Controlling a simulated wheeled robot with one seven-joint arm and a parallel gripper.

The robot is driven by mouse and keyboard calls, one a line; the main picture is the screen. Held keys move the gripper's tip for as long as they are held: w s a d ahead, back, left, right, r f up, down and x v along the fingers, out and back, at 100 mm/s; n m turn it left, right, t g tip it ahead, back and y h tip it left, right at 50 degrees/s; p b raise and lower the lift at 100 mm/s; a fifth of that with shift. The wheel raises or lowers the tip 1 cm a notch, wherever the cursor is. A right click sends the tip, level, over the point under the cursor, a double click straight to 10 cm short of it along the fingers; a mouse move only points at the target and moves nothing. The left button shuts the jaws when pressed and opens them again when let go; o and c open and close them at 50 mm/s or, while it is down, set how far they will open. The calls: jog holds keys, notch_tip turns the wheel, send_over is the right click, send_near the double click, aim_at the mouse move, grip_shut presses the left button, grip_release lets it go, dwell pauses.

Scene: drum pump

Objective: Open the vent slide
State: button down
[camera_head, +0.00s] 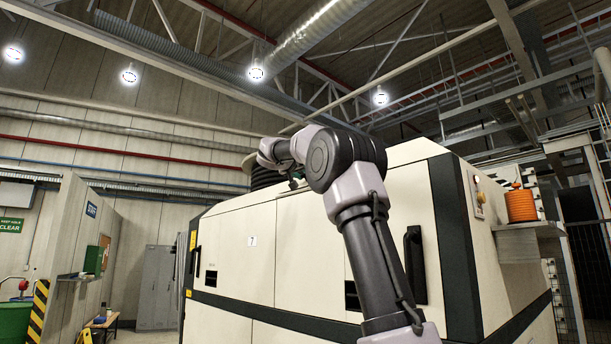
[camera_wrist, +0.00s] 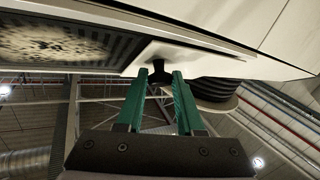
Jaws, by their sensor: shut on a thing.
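In the wrist view, my gripper (camera_wrist: 160,78) has its two green fingers on either side of a small dark knob (camera_wrist: 158,70), shut on it. The knob stands on a pale flat plate (camera_wrist: 185,52), which looks like the vent slide. Left of the plate is a dark slatted opening (camera_wrist: 50,45) with a pale, speckled patch; it looks like the vent and is uncovered there. In the head view, my gripper (camera_head: 293,180) is small at the top of the cream machine housing, partly hidden by my wrist; the knob and slide cannot be made out there.
The large cream cabinet (camera_head: 290,260) fills the middle, with a dark handle (camera_head: 414,265) on its front. A black ribbed stack (camera_head: 265,177) rises behind my wrist and also shows beside the fingers in the wrist view (camera_wrist: 218,90). A shelf with an orange spool (camera_head: 521,206) is at right.

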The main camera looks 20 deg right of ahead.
jog(key=c, duration=0.6)
grip_release()
jog(key=shift+o, duration=0.2)
jog(key=shift+a, duration=0.15)
jog(key=v, duration=1)
jog(key=shift+s+a, duration=0.15)
jog(key=shift+s, duration=0.1)
jog(key=s+d+f+n+g+y, duration=0.15)
jog(key=s+f+y, duration=0.25)
jog(key=s+f, duration=0.45)
jog(key=s+f+n+g+y, duration=0.1)
jog(key=s+f+g+y, duration=0.3)
jog(key=f, duration=0.8)
jog(key=s+a+f+y, duration=0.3)
jog(key=s+a+f, duration=0.2)
jog(key=s+f, duration=0.5)
jog(key=s+a+f+y, duration=0.4)
jog(key=s+f, duration=0.5)
jog(key=f, duration=0.3)
jog(key=shift+s+a, duration=0.35)
jog(key=shift+a, duration=0.3)
